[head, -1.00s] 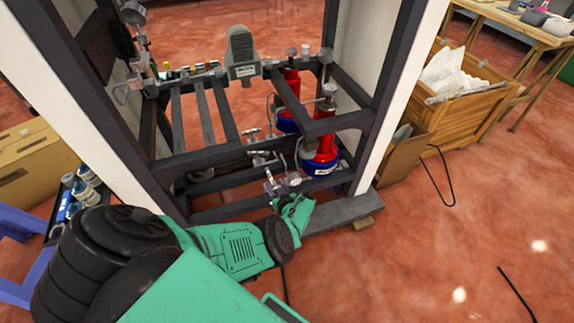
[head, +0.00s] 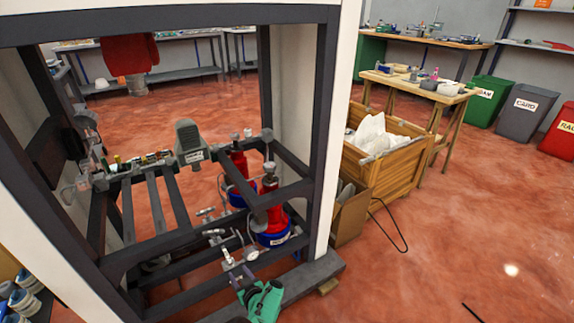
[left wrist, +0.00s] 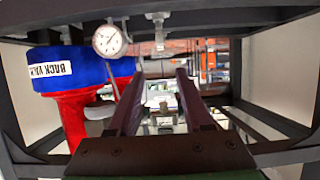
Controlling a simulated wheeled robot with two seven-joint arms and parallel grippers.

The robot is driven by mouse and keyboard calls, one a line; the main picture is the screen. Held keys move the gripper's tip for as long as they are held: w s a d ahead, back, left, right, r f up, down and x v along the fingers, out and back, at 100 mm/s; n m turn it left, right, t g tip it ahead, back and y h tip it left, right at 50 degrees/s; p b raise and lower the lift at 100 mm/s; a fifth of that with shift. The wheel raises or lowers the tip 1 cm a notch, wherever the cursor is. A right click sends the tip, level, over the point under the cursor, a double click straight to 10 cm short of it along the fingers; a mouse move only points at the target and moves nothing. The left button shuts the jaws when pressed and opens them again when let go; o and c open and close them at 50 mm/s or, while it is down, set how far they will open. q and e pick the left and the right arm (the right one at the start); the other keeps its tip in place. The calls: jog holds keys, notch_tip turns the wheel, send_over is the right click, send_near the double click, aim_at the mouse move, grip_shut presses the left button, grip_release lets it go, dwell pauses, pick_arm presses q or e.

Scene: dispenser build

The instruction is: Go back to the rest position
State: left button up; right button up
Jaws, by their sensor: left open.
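My left gripper (head: 242,280) shows at the bottom of the head view, its green wrist low in front of the dark frame (head: 175,238). In the left wrist view its two dark fingers (left wrist: 158,76) are apart with nothing held between them. A red cylinder with a blue band (head: 270,218) stands in the frame beyond the gripper. In the left wrist view the labelled blue band (left wrist: 80,70) appears left of the fingers, with a round pressure gauge (left wrist: 110,40) above them. The fingertips are small and partly hidden in the head view. My right gripper is not in view.
The frame's dark bars and white posts (head: 338,120) surround the gripper's area. A cardboard box (head: 350,212) and a wooden crate (head: 405,172) stand to the right, with a black cable loop (head: 395,235) on the floor. The red floor at the right is mostly clear.

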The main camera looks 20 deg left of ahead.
pick_arm(q)
jog(key=s+d+f+m+t+h, duration=0.1)
jog(key=s+d+f+m+h, duration=0.4)
jog(key=s+f+m+h, duration=0.5)
jog(key=s+d+f+m+g+h, duration=0.1)
jog(key=s+d+f+m+g, duration=0.2)
jog(key=s, duration=0.8)
jog(key=s+d+f+g, duration=0.4)
jog(key=s+f+g, duration=0.1)
jog(key=s, duration=0.6)
jog(key=s+a+r+p, duration=0.1)
jog(key=s+r+p, duration=0.1)
jog(key=r+p, duration=0.5)
jog(key=s+r+p, duration=0.2)
jog(key=r+p, duration=0.6)
jog(key=p, duration=0.2)
jog(key=shift+s+a+m, duration=0.2)
jog(key=shift+a+m, duration=0.1)
jog(key=shift+a, duration=0.05)
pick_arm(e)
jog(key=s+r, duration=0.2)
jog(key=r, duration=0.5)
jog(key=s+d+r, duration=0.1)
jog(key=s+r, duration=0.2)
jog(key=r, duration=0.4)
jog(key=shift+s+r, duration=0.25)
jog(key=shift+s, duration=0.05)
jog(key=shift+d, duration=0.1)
